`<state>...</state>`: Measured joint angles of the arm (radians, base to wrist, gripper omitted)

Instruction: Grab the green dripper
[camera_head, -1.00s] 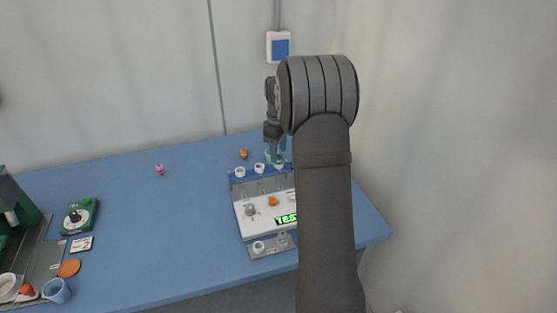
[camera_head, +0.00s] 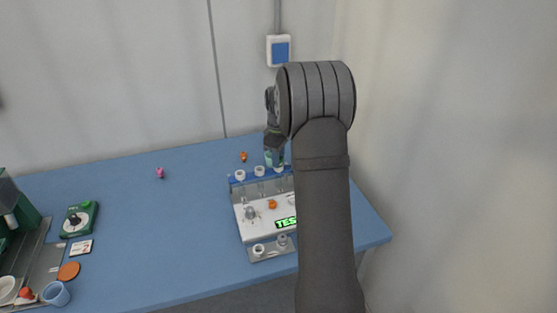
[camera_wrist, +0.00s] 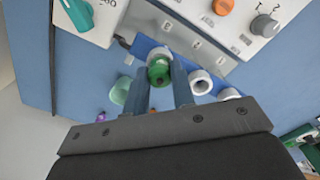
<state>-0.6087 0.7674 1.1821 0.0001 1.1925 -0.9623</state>
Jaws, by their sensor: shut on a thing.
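The green dripper (camera_wrist: 158,74) shows in the wrist view as a small round green piece between my fingers, at a white ring of the rack. My gripper (camera_wrist: 159,86) is shut on it, one finger at each side. In the head view my gripper (camera_head: 275,155) points down at the right end of the rack's row of white rings, and the dripper is mostly hidden there. I cannot tell how far it sits in its ring.
The blue-edged rack has more white rings (camera_wrist: 200,81) beside the gripper. A pale green cup (camera_wrist: 121,90) stands close to one finger. A white panel with knobs and a green display (camera_head: 286,223) lies in front. The blue table's left middle is mostly clear.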

